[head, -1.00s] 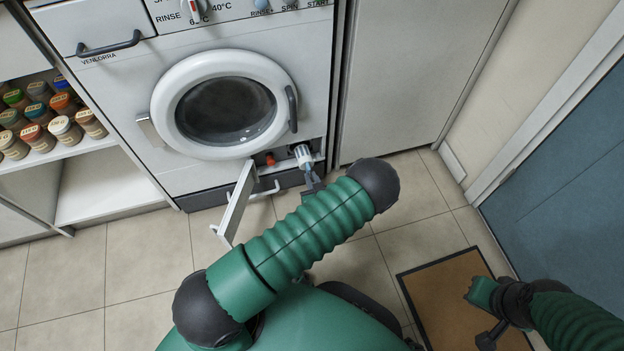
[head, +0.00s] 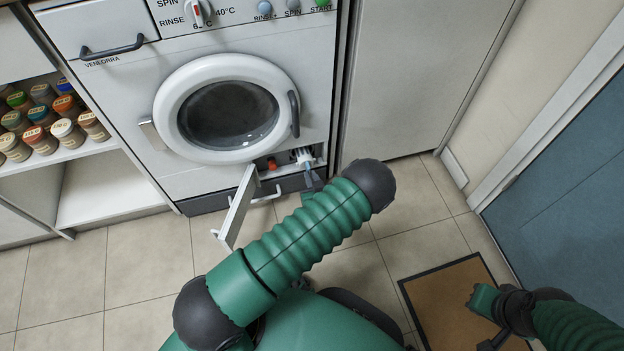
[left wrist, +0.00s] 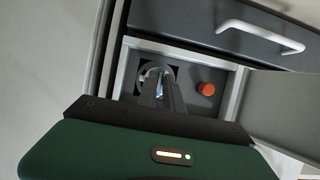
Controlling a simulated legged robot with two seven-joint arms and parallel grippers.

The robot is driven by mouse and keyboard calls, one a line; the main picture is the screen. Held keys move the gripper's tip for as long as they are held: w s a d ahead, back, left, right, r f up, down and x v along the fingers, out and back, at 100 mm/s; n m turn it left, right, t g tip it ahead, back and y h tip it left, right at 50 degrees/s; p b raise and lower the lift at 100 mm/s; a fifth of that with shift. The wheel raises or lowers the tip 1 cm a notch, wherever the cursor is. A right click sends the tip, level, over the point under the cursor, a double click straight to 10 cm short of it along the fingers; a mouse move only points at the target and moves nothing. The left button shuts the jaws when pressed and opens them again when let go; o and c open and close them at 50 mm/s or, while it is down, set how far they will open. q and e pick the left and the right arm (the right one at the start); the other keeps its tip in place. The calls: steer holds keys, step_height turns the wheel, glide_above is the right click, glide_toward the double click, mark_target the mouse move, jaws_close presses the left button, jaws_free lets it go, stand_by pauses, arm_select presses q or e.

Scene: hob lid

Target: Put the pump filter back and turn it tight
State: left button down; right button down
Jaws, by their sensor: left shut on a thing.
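The pump filter (head: 304,156), pale with a bluish grip end, is at the service opening (head: 320,152) at the washing machine's lower right. My left gripper (head: 310,174) is shut on its outer end. In the left wrist view the two fingers (left wrist: 161,94) reach into the dark round hole, and a pale rim of the filter (left wrist: 150,74) shows around them. The filter is partly in the opening; how deep is hidden. My right gripper (head: 488,338) is low at the right, away from the machine, its fingers unclear.
The open flap (head: 238,206) hangs out left of the opening. A red-orange knob (left wrist: 206,89) sits beside the filter hole. The white handle (left wrist: 262,34) is close by. A tall cabinet panel (head: 415,80) stands to the right. A brown mat (head: 440,295) lies on the tiled floor.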

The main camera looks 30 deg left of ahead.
arm_select(q)
steer(key=shift+w+a+b, duration=0.35)
steer(key=shift+w+a, duration=0.6)
steer(key=shift+a, duration=0.2)
steer(key=shift+w+a+b, duration=0.3)
steer(key=shift+w+a, duration=0.65)
steer(key=shift+a, duration=0.2)
steer(key=c, duration=1.4)
jaws_free()
steer(key=p+v, duration=0.9)
steer(key=v, duration=0.8)
steer(key=shift+a+f, duration=0.1)
steer(key=shift+f, duration=0.05)
